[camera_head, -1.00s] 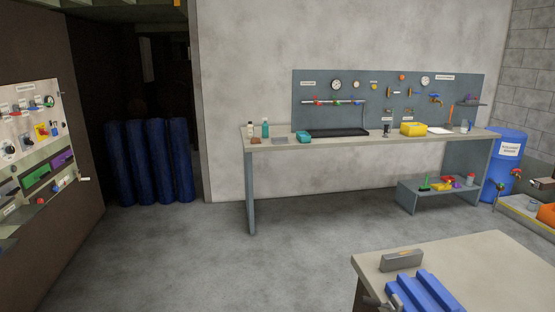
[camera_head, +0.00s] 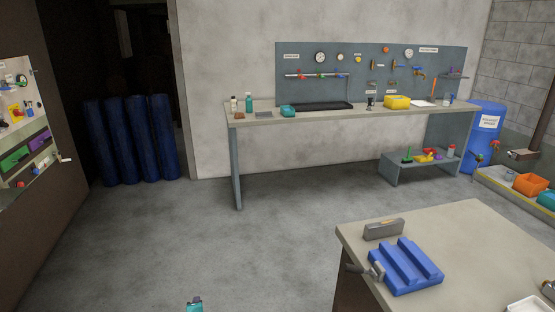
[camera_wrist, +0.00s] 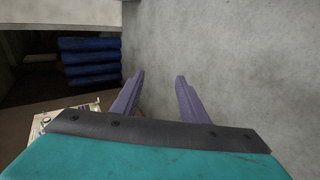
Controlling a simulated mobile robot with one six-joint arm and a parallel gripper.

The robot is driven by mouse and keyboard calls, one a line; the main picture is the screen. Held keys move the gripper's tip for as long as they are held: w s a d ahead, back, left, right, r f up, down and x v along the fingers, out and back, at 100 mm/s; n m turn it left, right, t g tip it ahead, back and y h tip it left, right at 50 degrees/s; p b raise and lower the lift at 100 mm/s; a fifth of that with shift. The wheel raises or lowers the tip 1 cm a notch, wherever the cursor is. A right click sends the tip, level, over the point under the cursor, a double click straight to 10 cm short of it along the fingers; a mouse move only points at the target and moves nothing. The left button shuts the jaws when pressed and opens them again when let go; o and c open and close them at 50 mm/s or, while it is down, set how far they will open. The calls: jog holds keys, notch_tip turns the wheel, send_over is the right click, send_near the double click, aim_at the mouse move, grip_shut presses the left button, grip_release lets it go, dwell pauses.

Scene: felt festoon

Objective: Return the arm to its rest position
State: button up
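My gripper (camera_wrist: 158,97) shows in the wrist view with two purple fingers held apart. Nothing is between the fingertips, only the grey wall behind them. The teal body and dark plate of my wrist fill the bottom of that view. In the head view a small teal part (camera_head: 194,305), seemingly of my own arm, shows at the bottom edge. The rest of the arm is out of view there.
A long workbench (camera_head: 350,117) stands against the back wall. A nearer table (camera_head: 440,225) with a blue block (camera_head: 405,268) is at lower right. Dark blue cylinders (camera_head: 130,140) stand at left, and a tool panel (camera_head: 20,115) is at far left. Open floor (camera_head: 240,240) lies between.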

jog(key=s+d+f+m+g+h, duration=0.2)
jog(key=d+f+m, duration=0.25)
jog(key=d, duration=0.65)
jog(key=s+d+f+m+g+h, duration=0.25)
jog(key=d+f, duration=0.35)
jog(key=d, duration=0.6)
jog(key=s+d+f+m+g+h, duration=0.2)
jog(key=d+f+m, duration=0.25)
jog(key=d, duration=0.65)
jog(key=s+d+f+m+g+y, duration=0.1)
jog(key=s+d+m+g, duration=0.2)
jog(key=s, duration=0.5)
jog(key=s+d+f+m+g+y+p, duration=0.1)
jog(key=s+d+f+m+g, duration=0.1)
jog(key=s+d, duration=0.3)
jog(key=s+d+f+m+g+y, duration=0.1)
jog(key=s+d+m+g, duration=0.3)
jog(key=s, duration=0.9)
jog(key=shift+s+d+f+m+g, duration=0.2)
jog(key=shift+f+m+g, duration=0.15)
jog(key=shift+f, duration=0.2)
jog(key=shift+c, duration=0.2)
